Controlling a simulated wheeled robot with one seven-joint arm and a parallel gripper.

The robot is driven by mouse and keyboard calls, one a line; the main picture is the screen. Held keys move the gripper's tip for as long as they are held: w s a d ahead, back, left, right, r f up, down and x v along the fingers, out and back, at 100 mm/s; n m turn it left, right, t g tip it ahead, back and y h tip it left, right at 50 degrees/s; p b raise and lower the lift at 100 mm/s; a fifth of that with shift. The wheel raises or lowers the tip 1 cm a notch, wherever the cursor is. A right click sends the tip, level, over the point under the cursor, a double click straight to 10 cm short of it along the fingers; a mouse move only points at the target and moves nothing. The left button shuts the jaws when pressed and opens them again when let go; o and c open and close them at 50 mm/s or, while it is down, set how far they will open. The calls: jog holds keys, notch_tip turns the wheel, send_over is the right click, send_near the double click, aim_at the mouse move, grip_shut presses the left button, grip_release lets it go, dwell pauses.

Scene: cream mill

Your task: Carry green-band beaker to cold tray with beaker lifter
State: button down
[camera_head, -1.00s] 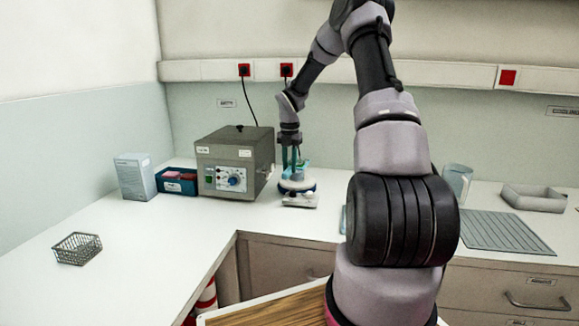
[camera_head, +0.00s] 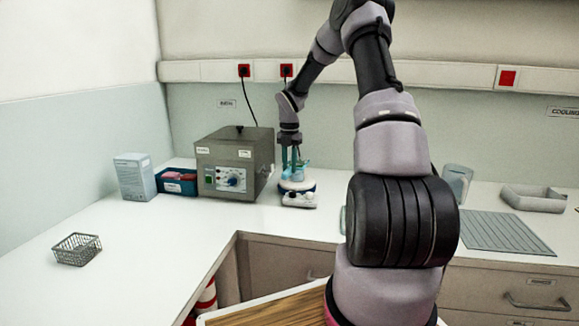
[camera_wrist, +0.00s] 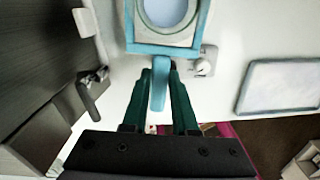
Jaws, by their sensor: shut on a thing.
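My gripper (camera_head: 291,166) is shut on the handle of a light blue beaker lifter (camera_wrist: 158,95). Its green fingers (camera_wrist: 160,76) close on the handle from both sides in the wrist view. The lifter's square frame surrounds a round, pale beaker (camera_wrist: 171,12), seen from above and cut off by the top edge. No green band can be made out. In the head view they are over a white stirrer plate (camera_head: 298,199); contact with it cannot be told. A blue-rimmed flat tray (camera_wrist: 281,87) lies to the right in the wrist view; I cannot tell if it is the cold tray.
A grey bath unit (camera_head: 234,163) stands close left of the gripper. A blue bin (camera_head: 177,181), a box (camera_head: 134,177) and a wire basket (camera_head: 77,249) are farther left. A grey mat (camera_head: 505,232), a jug (camera_head: 457,182) and a grey tray (camera_head: 534,199) are at right.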

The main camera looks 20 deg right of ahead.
jog(key=shift+r, duration=0.95)
dwell(0.4)
notch_tip(320, 180, up, 7)
jog(key=shift+r, duration=0.15)
dwell(1.1)
dwell(0.6)
